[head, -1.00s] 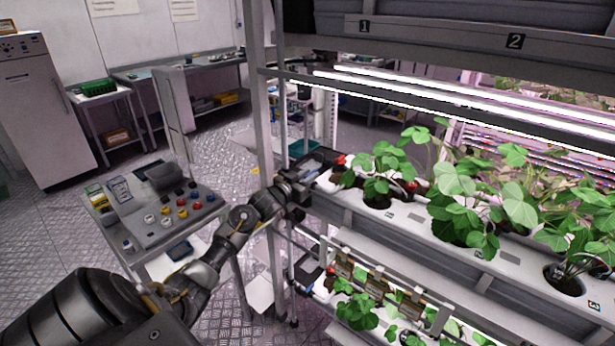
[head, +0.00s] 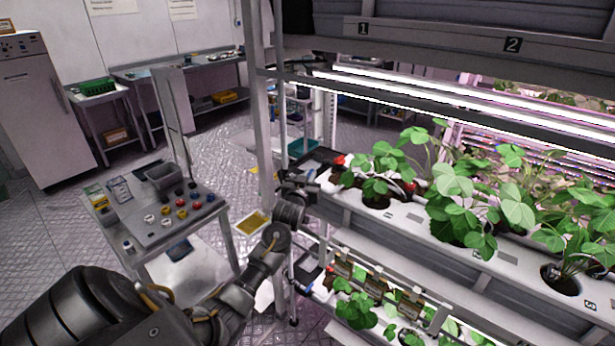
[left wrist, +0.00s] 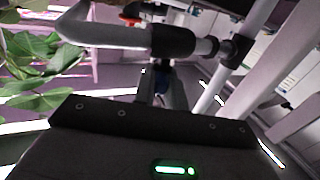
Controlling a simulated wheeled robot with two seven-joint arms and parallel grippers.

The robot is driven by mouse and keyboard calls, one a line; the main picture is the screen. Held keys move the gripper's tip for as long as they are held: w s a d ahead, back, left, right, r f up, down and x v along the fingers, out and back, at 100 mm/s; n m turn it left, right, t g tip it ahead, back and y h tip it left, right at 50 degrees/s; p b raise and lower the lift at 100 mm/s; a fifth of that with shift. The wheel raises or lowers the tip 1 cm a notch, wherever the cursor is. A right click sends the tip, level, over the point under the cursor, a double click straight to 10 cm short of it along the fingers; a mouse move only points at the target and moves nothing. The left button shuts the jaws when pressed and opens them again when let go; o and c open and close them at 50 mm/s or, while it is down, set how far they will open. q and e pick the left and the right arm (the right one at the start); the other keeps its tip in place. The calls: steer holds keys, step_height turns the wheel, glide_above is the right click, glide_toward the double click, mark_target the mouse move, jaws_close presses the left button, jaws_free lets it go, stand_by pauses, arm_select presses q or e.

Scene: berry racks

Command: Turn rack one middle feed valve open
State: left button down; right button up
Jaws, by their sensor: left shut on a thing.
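My left gripper (head: 311,181) is at the left end of the middle plant tray (head: 342,200) of the near rack, beside the pipe fittings there. A red fitting (head: 340,160) shows just beyond the gripper, and red also shows in the left wrist view (left wrist: 130,20). My right gripper is out of view.
A grey rack post (head: 262,120) stands close to the left of my wrist. Leafy plants (head: 455,190) fill the tray to the right. A lower tier (head: 375,290) lies below. A cart with coloured knobs (head: 180,210) stands at the left, with open floor behind it.

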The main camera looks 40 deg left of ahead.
arm_select(q)
steer(key=n+g+y, duration=0.1)
steer(key=y, duration=0.1)
steer(key=n+g+y, duration=0.1)
steer(key=n, duration=0.1)
steer(key=shift+w+d+y, duration=0.2)
steer(key=shift+d+y, duration=0.1)
steer(key=shift+y, duration=0.1)
steer(key=shift+w+n+g+y+b, duration=0.1)
steer(key=shift+n+g+y+b, duration=0.5)
steer(key=shift+n+g+y, duration=0.35)
steer(key=n+g+y+b, duration=0.1)
steer(key=n+g+b, duration=0.1)
steer(key=g+b, duration=0.1)
steer(key=n+g+y+b, duration=0.2)
steer(key=g+b, duration=0.1)
steer(key=b, duration=0.3)
steer(key=n+g+y+b, duration=0.2)
steer(key=g+b, duration=0.2)
steer(key=shift+w+d+f+n+b, duration=0.2)
steer(key=shift+w+n+b, duration=0.15)
steer(key=shift+w+b, duration=0.05)
steer(key=shift+r+b, duration=0.1)
steer(key=shift+b, duration=0.25)
steer(key=shift+g, duration=0.25)
steer(key=shift+r+n+b, duration=0.1)
steer(key=shift+n+b, duration=0.2)
steer(key=shift+b, duration=0.1)
steer(key=shift+r, duration=0.15)
